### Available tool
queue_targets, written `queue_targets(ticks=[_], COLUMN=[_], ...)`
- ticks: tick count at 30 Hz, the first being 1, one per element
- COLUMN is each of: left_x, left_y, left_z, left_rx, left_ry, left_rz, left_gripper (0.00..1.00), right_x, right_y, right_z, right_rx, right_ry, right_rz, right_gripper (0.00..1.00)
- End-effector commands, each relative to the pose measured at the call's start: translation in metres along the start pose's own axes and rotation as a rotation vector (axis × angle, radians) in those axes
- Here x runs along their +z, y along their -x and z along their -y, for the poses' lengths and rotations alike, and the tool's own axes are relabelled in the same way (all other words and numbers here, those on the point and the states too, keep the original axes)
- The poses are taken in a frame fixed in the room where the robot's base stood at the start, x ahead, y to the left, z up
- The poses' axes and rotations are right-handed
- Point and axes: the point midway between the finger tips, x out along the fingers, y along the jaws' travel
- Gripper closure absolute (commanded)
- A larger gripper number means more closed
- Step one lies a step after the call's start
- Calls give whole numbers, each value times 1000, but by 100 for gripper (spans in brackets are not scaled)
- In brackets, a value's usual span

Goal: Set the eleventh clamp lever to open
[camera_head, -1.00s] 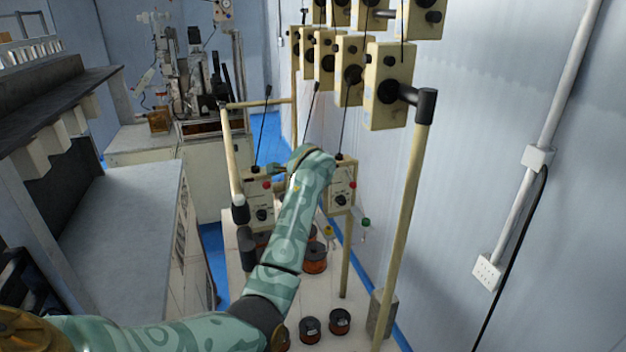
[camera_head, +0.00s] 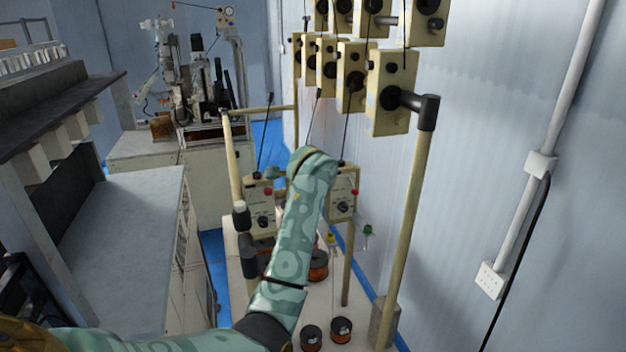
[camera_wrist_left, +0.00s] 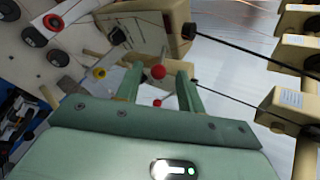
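Two cream tension boxes with red ball knobs hang low on the winder frame in the head view: the left box (camera_head: 262,210) and the right box (camera_head: 343,193). My left arm reaches up between them, and its wrist hides its gripper there. In the left wrist view my left gripper (camera_wrist_left: 158,88) is open, its green fingers apart. A red ball knob (camera_wrist_left: 158,72) shows between the fingers, with a second, smaller red ball (camera_wrist_left: 157,102) below it. I cannot tell whether the fingers touch either one, or which lever is the eleventh. My right gripper is not in view.
More cream boxes (camera_head: 388,92) with black knobs hang above on the frame, with thin black rods or wires slanting down. A frame post (camera_head: 408,210) stands right of my arm. Copper spools (camera_head: 341,329) sit on the pale base. A grey bench (camera_head: 125,235) is at left.

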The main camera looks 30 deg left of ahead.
Motion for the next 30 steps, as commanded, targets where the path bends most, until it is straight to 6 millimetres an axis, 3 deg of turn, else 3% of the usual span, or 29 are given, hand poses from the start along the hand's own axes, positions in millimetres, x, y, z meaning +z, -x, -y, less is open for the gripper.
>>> queue_targets(ticks=[9,15,21,30], left_x=[-1,0,0,0], left_y=[85,121,132,133], left_z=[-1,0,0,0], left_rx=[-4,-2,0,0], left_ry=[5,2,1,1], left_rz=[-4,-3,-2,-1], left_gripper=[61,61,61,61], right_x=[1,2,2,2], right_y=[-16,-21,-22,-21], right_z=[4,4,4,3], right_rx=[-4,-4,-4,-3], right_ry=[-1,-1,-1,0], right_rz=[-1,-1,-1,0], right_gripper=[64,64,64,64])
